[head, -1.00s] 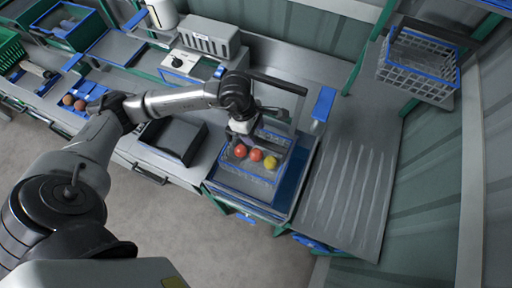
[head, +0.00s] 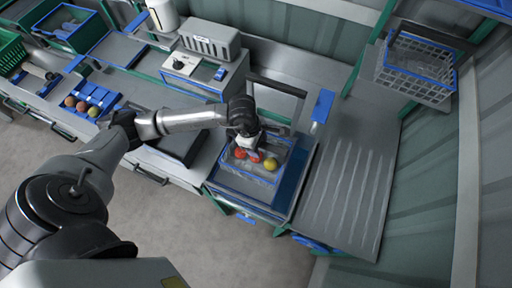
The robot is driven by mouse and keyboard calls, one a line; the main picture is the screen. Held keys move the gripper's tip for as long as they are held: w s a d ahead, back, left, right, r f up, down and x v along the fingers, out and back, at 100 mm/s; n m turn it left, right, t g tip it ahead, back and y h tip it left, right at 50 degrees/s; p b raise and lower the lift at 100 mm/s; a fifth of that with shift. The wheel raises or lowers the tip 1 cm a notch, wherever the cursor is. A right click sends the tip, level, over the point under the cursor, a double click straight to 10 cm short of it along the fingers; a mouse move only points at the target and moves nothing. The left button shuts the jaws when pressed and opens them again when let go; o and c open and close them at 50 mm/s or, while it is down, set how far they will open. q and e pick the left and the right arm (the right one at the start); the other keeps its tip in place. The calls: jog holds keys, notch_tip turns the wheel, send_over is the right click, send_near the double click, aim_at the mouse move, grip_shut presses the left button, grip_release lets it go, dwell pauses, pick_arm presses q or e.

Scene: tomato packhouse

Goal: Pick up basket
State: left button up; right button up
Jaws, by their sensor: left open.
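A grey wire basket with a blue rim (head: 251,187) stands on a blue-edged platform. Red tomatoes (head: 254,157) and a yellow one (head: 270,164) lie in it. My left gripper (head: 246,150) is open at the basket's far left part, just above the tomatoes, and partly hides the basket's back. I cannot tell whether its fingers touch the basket. My right gripper is not in view.
Another grey basket with a blue rim (head: 415,82) sits at the upper right. A ribbed sloping metal surface (head: 345,195) lies right of the platform. A black tray (head: 180,143) is partly under my left arm. Several tomatoes (head: 82,105) sit in a blue holder at left.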

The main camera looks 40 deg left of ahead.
pick_arm(q)
grip_shut()
jog(key=shift+r, duration=0.15)
dwell(0.6)
